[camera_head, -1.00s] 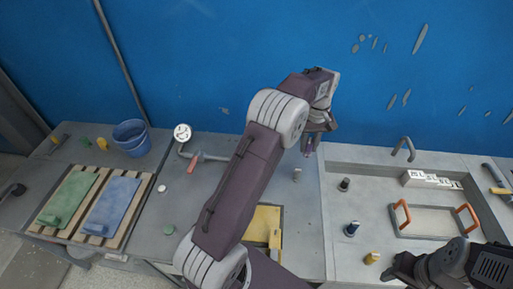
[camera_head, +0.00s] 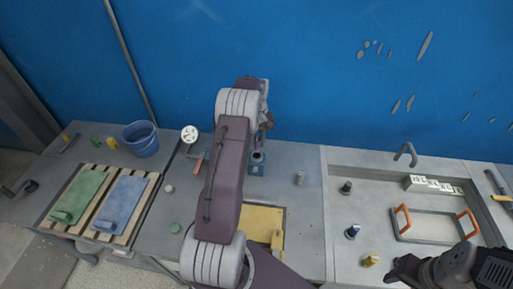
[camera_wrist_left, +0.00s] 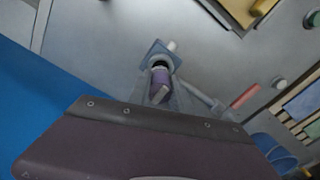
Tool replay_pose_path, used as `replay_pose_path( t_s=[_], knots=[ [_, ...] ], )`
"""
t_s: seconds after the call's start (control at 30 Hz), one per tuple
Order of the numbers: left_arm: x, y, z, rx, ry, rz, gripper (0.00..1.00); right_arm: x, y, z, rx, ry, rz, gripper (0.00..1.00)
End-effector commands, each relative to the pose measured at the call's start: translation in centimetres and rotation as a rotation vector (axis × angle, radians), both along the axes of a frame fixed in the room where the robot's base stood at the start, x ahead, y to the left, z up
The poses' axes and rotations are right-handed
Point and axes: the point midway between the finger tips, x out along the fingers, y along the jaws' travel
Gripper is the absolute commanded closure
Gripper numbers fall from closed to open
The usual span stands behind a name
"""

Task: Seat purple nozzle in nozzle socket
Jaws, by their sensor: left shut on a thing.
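My left gripper (camera_head: 264,128) is at the back of the table, above the nozzle socket (camera_head: 257,158), a blue-grey block with a dark round opening. In the left wrist view the gripper (camera_wrist_left: 162,92) is shut on the purple nozzle (camera_wrist_left: 161,78). The nozzle's tip points toward the dark opening of the socket (camera_wrist_left: 160,50) and lies very close to it. I cannot tell whether the tip is inside the opening. My right gripper (camera_head: 398,270) is at the bottom right, dark and partly out of frame; its jaws cannot be read.
A valve with a red handle (camera_head: 199,164) is to the left. A yellow panel (camera_head: 262,222) lies in front. A blue bucket (camera_head: 141,139) and a tray with orange handles (camera_head: 432,224) are farther out.

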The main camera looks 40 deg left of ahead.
Motion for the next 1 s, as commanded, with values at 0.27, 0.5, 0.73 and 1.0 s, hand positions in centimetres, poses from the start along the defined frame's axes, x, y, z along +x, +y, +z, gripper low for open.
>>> replay_pose_path(
  t_s=[0.27, 0.5, 0.73, 1.0],
  knots=[
    [-0.2, 0.3, -2.1, -0.003, 0.005, -0.001, 1.00, 0.0, 0.0, 0.9, 0.000, 0.000, 0.000, 0.54],
    [-0.1, 0.3, -4.3, 0.000, 0.000, -0.001, 1.00, 0.0, 0.0, 1.3, 0.000, 0.000, 0.000, 0.54],
    [-0.1, 0.3, -4.6, 0.000, 0.000, -0.001, 1.00, 0.0, 0.0, 1.0, 0.000, 0.000, 0.000, 0.54],
    [-0.1, 0.3, -4.6, 0.000, 0.000, -0.001, 0.53, 0.0, 0.0, 1.1, 0.000, 0.000, 0.000, 0.54]
  ],
)
